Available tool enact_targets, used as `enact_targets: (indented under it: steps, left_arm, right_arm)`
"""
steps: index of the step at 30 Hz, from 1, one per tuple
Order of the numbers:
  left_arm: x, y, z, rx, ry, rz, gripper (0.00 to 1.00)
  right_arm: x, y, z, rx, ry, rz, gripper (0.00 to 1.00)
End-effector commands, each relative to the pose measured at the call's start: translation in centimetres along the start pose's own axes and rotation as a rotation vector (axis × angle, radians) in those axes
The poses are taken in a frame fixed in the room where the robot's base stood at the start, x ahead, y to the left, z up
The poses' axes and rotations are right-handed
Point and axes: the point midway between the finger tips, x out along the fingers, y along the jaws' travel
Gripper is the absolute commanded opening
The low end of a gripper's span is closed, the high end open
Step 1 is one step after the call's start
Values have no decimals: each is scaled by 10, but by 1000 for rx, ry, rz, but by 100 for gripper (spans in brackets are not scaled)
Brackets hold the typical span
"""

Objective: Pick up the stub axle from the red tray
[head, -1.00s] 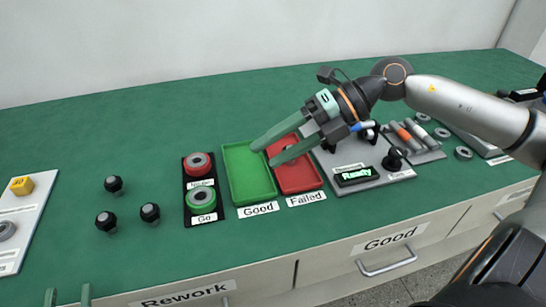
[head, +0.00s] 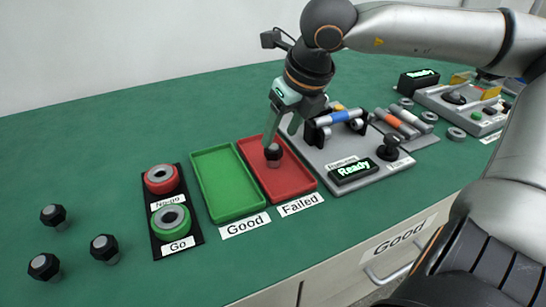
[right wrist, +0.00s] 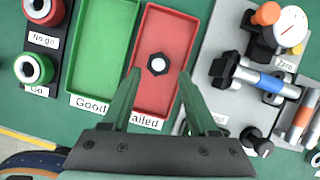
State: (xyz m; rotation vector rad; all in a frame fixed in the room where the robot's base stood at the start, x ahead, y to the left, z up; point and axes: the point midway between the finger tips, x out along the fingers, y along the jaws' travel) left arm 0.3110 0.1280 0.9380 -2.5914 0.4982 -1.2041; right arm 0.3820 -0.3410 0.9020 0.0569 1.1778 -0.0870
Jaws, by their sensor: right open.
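The stub axle (head: 273,153) is a small black hexagonal piece with a grey end, standing in the red tray (head: 306,187) labelled Failed. In the right wrist view the stub axle (right wrist: 158,64) shows near the middle of the red tray (right wrist: 172,22). My right gripper (head: 280,137) points down over the tray, open and empty. One fingertip overlaps the upper edge of the axle in the head view. In the wrist view the axle lies between and just beyond the two fingertips; contact cannot be told. My left gripper is not in view.
The empty green tray (head: 216,170) labelled Good is left of the red one. A grey fixture (head: 365,181) with a Ready display stands close on the right. Go and No-go ring gauges (head: 170,218) and several similar black pieces (head: 105,248) are further left.

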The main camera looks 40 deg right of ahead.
Motion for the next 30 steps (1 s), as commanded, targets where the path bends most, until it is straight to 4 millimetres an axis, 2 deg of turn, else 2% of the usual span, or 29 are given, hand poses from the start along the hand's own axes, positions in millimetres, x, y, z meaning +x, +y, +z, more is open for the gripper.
enact_targets:
  steps: [5,15,25,30]
  left_arm:
    - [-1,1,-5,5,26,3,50]
    - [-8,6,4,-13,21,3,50]
    - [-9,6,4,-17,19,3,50]
    - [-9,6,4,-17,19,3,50]
  right_arm:
    - [11,0,0,0,0,0,60]
    - [54,2,0,1,2,0,60]
    - [58,2,2,1,-2,1,60]
    - [58,2,2,1,-1,1,41]
